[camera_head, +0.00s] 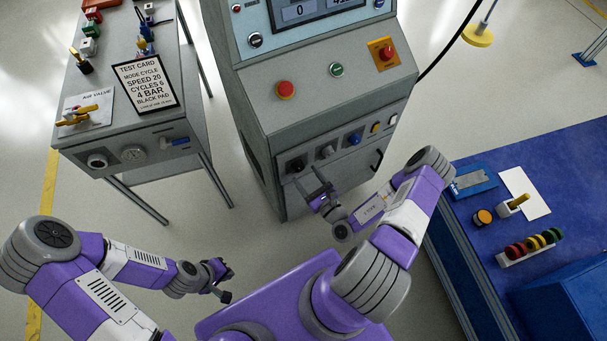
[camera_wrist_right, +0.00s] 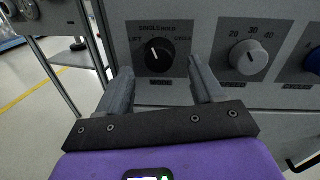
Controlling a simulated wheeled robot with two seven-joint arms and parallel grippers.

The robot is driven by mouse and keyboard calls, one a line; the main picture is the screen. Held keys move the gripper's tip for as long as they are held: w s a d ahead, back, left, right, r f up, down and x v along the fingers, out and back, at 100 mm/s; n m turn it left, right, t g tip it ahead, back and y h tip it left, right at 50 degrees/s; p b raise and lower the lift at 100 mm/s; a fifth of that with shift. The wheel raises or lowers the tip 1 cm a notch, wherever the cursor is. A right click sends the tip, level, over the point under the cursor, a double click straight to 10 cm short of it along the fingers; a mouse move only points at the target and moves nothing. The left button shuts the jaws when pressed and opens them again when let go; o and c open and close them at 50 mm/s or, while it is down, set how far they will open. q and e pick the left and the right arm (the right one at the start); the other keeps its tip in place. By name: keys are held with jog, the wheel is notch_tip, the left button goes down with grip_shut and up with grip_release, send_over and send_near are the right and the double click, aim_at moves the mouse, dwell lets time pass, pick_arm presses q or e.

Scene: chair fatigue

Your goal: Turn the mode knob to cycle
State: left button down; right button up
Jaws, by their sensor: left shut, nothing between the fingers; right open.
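The mode knob (camera_wrist_right: 160,55) is a round black dial on the grey front panel, under the labels LIFT, SINGLE/HOLD and CYCLE. Its white mark points up and slightly left, away from CYCLE. In the head view the knob (camera_head: 297,164) is the leftmost of the panel's row. My right gripper (camera_head: 309,178) is open in front of it. In the right wrist view its fingers (camera_wrist_right: 160,70) stand left and right of the knob, apart from it as far as I can tell. My left gripper (camera_head: 226,282) is shut and empty, low over the floor at left.
A grey knob marked 20, 30, 40 (camera_wrist_right: 248,59) sits right of the mode knob, with a blue knob (camera_head: 354,138) beyond it. Red (camera_head: 285,89) and green (camera_head: 337,69) buttons are above. A side table (camera_head: 190,80) stands left, a blue bench (camera_head: 560,170) right.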

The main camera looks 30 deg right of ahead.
aim_at(298, 167)
jog(key=shift+w, duration=1.3)
jog(key=shift+a, duration=0.1)
jog(key=c, duration=1.1)
jog(key=shift+o, duration=0.2)
